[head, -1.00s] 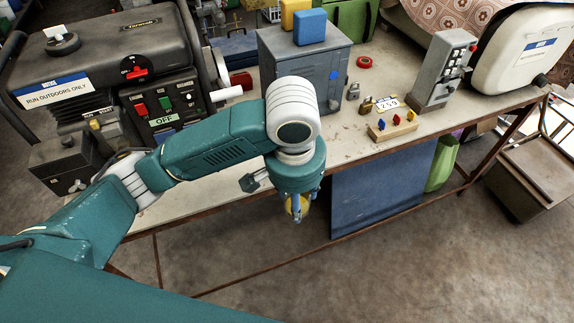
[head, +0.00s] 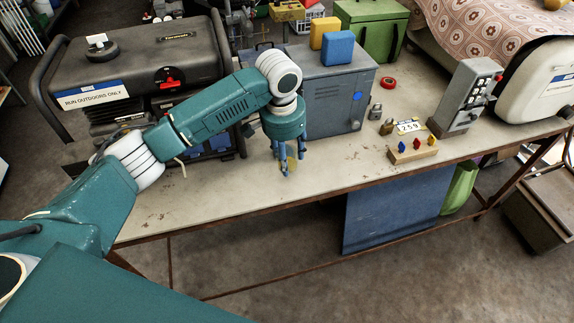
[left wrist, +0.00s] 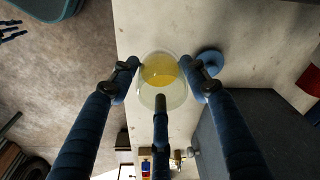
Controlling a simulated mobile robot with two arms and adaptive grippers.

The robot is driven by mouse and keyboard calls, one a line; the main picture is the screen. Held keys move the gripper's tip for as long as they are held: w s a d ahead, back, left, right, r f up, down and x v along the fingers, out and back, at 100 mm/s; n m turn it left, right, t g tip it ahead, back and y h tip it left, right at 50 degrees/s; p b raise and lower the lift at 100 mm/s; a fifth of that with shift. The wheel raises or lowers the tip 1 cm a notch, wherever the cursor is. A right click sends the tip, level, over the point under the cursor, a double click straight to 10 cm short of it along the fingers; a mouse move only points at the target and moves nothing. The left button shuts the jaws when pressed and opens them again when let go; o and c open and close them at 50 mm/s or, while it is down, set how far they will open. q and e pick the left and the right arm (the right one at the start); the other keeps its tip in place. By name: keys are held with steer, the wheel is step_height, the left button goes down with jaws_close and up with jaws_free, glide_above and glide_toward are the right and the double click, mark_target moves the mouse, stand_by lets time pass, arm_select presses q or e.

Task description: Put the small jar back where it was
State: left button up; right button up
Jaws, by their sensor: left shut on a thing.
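My left gripper (head: 287,170) is shut on the small jar (head: 291,164), a clear jar with yellow contents. The jar also shows in the left wrist view (left wrist: 162,82), between the blue fingers. The fingers partly hide it in the head view. The gripper points down over the workbench (head: 215,195), in front of the grey metal cabinet (head: 334,105). I cannot tell whether the jar touches the bench top. What seem to be my right gripper's fingers (left wrist: 12,30) show small and spread at the left edge of the left wrist view.
A blue round thing (left wrist: 210,60) lies close beside the jar. The generator (head: 140,75) stands behind left. A peg block (head: 412,150), padlocks (head: 375,111) and a grey control box (head: 466,95) stand to the right. The bench front left is clear.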

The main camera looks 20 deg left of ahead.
arm_select(q)
step_height(320, 180, down, 4)
steer(key=shift+r+p, duration=0.1)
steer(key=shift+p, duration=0.4)
steer(key=shift+f, duration=0.4)
steer(key=shift+w+a+f+p, duration=0.1)
steer(key=shift+w+f+p, duration=0.05)
steer(key=shift+f+p, duration=0.15)
arm_select(e)
steer(key=shift+a+r, duration=0.75)
steer(key=shift+a, duration=0.05)
arm_select(q)
steer(key=shift+f, duration=0.15)
arm_select(e)
steer(key=shift+d, duration=0.1)
arm_select(q)
steer(key=o, duration=1.2)
arm_select(e)
steer(key=shift+d, duration=0.35)
